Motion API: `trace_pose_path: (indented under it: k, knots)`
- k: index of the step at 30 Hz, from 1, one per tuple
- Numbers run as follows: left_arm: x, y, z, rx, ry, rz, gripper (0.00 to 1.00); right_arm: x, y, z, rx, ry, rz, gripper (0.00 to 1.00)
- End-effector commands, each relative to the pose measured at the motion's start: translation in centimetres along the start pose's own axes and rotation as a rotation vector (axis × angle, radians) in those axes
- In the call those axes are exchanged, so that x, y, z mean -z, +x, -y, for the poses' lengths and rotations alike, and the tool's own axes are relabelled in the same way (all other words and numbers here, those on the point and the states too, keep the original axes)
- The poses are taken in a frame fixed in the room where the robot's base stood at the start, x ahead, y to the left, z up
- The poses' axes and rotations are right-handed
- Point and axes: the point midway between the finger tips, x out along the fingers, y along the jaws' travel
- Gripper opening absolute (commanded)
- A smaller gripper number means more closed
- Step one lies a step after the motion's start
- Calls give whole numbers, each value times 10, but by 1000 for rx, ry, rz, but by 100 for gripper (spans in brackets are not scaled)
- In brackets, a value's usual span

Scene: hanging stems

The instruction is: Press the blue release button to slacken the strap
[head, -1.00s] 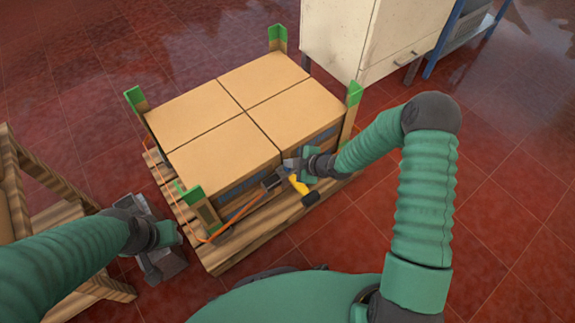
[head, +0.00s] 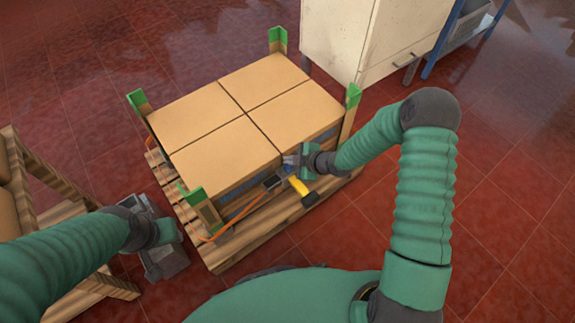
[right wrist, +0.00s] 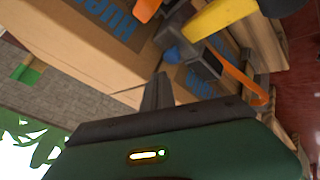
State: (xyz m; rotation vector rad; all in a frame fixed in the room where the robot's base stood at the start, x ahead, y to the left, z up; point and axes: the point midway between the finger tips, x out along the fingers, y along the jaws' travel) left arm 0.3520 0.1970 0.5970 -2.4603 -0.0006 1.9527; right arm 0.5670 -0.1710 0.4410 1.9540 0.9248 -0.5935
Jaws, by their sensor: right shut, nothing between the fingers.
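The strap's dark ratchet buckle (head: 272,182) with a yellow handle (head: 300,187) sits at the front side of the stacked cartons; it also shows in the right wrist view (right wrist: 205,65). The blue release button (right wrist: 172,55) is on the buckle's near end in that view. The orange strap (head: 240,215) runs left from the buckle. My right gripper (head: 291,160) is shut and empty beside the buckle; its fingertips (right wrist: 158,78) show just short of the button, and contact cannot be told. My left gripper (head: 165,258) hangs left of the pallet; its jaws are unclear.
Cartons (head: 215,120) stand on a wooden pallet (head: 235,250) between green-topped corner posts (head: 353,95). A wooden rack (head: 60,215) stands at left. A cream cabinet (head: 340,35) and a blue-framed stand (head: 455,40) are behind. Red floor right of the pallet is clear.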

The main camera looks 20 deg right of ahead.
Motion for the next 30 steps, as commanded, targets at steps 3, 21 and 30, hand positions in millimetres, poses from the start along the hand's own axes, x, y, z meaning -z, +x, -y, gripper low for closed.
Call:
trace_pose_path:
  k: [3,21,30]
  knots:
    - [4,-17,0,0,0,0,36,9,-13,-9,0,-1,0,0]
    - [9,-37,0,0,0,0,36,21,-29,-21,0,-1,0,0]
    - [9,-37,0,0,0,0,36,21,-29,-21,0,-1,0,0]
